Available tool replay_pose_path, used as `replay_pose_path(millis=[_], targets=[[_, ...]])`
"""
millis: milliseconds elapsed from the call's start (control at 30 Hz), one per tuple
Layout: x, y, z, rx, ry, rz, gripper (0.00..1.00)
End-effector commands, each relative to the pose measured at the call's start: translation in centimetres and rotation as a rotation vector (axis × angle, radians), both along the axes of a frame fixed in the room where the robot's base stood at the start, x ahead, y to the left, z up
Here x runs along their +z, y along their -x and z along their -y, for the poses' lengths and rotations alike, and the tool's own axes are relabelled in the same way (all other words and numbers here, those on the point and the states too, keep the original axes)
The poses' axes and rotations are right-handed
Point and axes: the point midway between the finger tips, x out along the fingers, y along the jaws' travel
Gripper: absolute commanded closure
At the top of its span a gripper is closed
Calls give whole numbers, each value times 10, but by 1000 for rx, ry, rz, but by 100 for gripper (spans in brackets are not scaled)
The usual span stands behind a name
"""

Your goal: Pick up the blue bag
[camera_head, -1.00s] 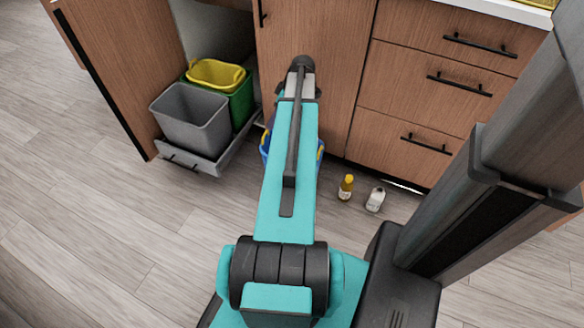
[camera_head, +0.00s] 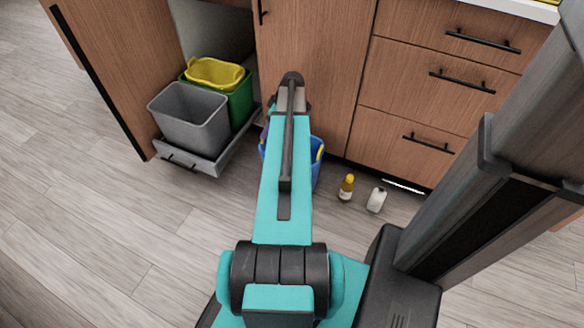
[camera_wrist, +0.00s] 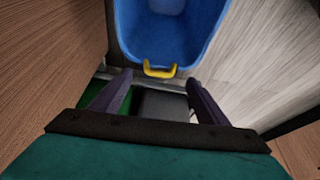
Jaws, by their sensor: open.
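The blue bag (camera_head: 316,172) is an open blue container with yellow handles on the floor in front of the cabinet. In the head view my arm hides most of it. In the wrist view the blue bag (camera_wrist: 165,30) fills the top middle, and its yellow handle (camera_wrist: 159,69) hangs at the near rim. My gripper (camera_wrist: 158,84) is open, with its two dark fingers apart on either side below the handle in the picture. Nothing is visibly held. I cannot tell whether the fingers touch the bag.
A pull-out with a grey bin (camera_head: 189,118) and a green bin (camera_head: 240,99) holding a yellow container (camera_head: 214,73) stands left, beside an open cabinet door (camera_head: 100,70). A yellow bottle (camera_head: 346,188) and white bottle (camera_head: 376,200) stand right. The floor at left is clear.

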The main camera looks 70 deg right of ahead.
Motion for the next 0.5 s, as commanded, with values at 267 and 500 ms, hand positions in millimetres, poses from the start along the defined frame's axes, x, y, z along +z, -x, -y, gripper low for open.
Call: replay_pose_path(millis=[267, 500], targets=[[-10, -4, 0, 0, -1, 0, 31], [-35, -15, 0, 0, -1, 0, 31]])
